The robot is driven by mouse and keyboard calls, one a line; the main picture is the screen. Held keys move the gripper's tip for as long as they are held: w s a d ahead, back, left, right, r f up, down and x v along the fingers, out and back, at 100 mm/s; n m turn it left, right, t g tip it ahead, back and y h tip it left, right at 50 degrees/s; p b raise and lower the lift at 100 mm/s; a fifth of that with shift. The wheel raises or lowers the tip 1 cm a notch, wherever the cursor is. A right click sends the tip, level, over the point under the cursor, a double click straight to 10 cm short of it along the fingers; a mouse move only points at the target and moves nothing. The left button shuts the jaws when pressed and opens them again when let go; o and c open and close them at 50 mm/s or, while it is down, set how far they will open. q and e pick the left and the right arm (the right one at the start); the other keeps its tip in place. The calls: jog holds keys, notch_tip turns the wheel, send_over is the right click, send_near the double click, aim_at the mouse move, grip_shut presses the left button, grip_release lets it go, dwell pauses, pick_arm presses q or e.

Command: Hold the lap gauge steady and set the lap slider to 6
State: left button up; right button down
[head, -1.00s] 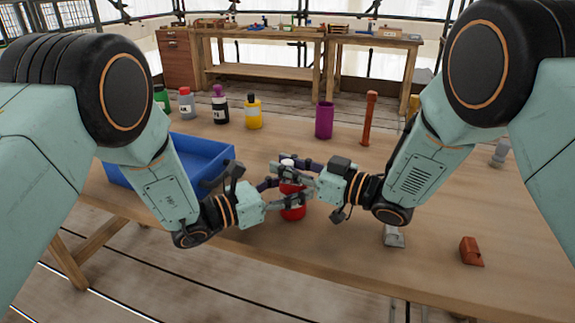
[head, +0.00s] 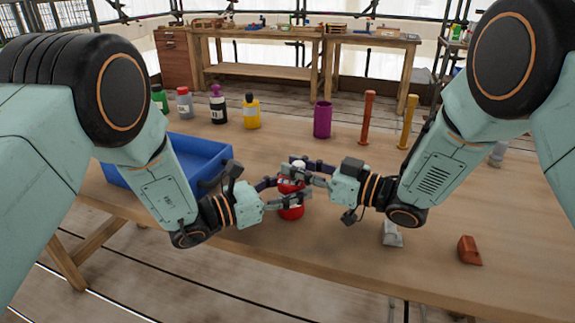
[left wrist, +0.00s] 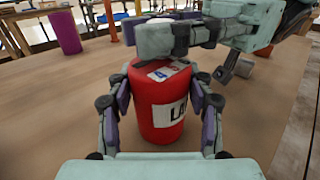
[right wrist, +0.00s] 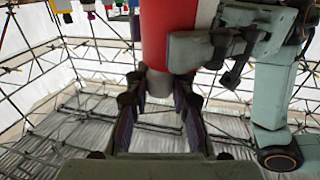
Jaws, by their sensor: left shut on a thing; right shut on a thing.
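A red cylinder (head: 291,212) with a white label stands upright near the table's front edge. In the left wrist view the cylinder (left wrist: 160,112) shows letters starting with "L", partly cut off, and a small sticker on its top. My left gripper (head: 285,192) is shut around its body. My right gripper (head: 297,168) is above it, shut on a pale top piece (head: 299,163). In the right wrist view this grey-white piece (right wrist: 160,82) lies between the fingers, beneath the red body as pictured. I cannot make out a slider, scale or number.
A blue tray (head: 222,152) lies to the left. Several bottles, a purple cup (head: 322,120), an orange post (head: 368,118) and a yellow post (head: 408,122) stand behind. The table between is clear.

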aim_at(302, 164)
jog(key=shift+s+d, duration=0.1)
jog(key=shift+d, duration=0.4)
jog(key=shift+a, duration=0.1)
pick_arm(q)
jog(key=shift+a, duration=0.1)
pick_arm(e)
jog(key=c, duration=1.5)
grip_release()
jog(key=o, duration=0.4)
notch_tip(302, 164, up, 10)
